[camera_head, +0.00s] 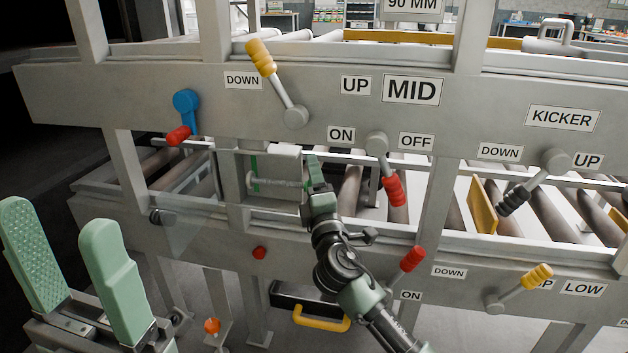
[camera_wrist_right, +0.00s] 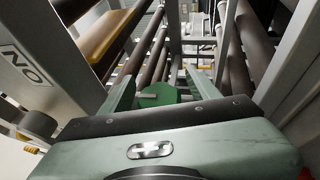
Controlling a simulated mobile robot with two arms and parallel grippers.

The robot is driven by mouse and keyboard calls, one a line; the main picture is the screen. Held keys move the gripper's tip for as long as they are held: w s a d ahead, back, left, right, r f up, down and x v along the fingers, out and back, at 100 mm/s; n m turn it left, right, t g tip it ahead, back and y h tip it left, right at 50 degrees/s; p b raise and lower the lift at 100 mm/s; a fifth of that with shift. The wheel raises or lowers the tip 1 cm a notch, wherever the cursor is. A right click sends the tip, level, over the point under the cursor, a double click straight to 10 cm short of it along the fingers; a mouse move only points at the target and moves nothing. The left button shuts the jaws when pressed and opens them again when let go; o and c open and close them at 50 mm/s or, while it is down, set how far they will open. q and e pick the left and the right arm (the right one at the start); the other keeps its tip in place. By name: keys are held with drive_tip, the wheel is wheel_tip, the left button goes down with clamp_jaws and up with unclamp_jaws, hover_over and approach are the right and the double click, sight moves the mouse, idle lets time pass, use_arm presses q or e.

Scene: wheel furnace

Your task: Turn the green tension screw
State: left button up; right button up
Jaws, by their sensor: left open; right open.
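The tension screw (camera_head: 280,183) shows in the head view as a pale horizontal rod in the opening below the MID panel, with a narrow green part (camera_head: 254,168) at its left end. My right gripper (camera_head: 315,170) is at the rod's right end and hides what lies there. In the right wrist view a dark green piece (camera_wrist_right: 157,94) lies between the spread fingers of my right gripper (camera_wrist_right: 158,82). I cannot tell whether the fingers touch it. My left gripper (camera_head: 57,215) is open and empty at the lower left, well away from the screw.
The grey frame carries a blue lever with a red grip (camera_head: 180,133), a yellow lever (camera_head: 262,60), a red ON/OFF lever (camera_head: 394,190) and a black KICKER lever (camera_head: 513,200). A clear panel (camera_head: 185,215) is left of the opening. Rollers (camera_head: 350,190) lie behind.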

drive_tip(key=shift+c, duration=0.3)
clamp_jaws()
drive_tip(key=shift+r+p, duration=0.1)
drive_tip(key=shift+p, duration=0.4)
